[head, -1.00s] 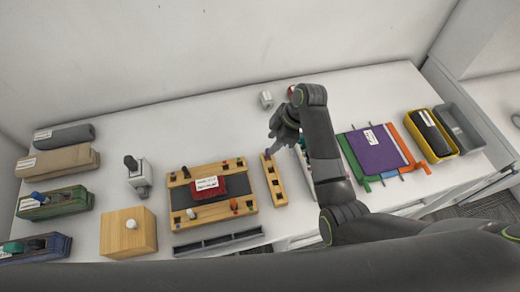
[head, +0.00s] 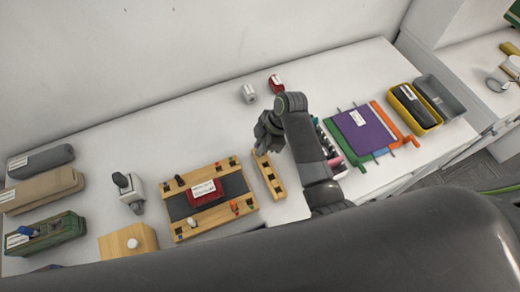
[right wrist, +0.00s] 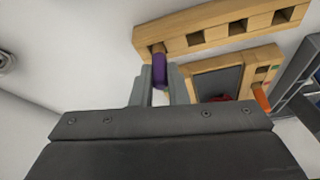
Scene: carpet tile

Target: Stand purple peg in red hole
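The purple peg (right wrist: 161,72) shows in the right wrist view, between the fingertips of my right gripper (right wrist: 159,82). Its far end is at the end of a wooden strip with square holes (right wrist: 200,42); I cannot tell whether it sits in the end hole. The fingers appear closed against its sides. In the head view my right gripper (head: 266,142) is over the far end of that strip (head: 270,178) and hides the peg. The wooden board (head: 178,230) lies left of the strip, with a red labelled piece (head: 203,192) in its middle. I cannot make out a red hole. My left gripper is out of view.
A grey-white cylinder (head: 249,93) and a red object (head: 276,84) stand behind the gripper. A purple folder (head: 362,132) and yellow tray (head: 414,108) are at right. A wooden box (head: 128,242) and a grey device (head: 130,190) are at left.

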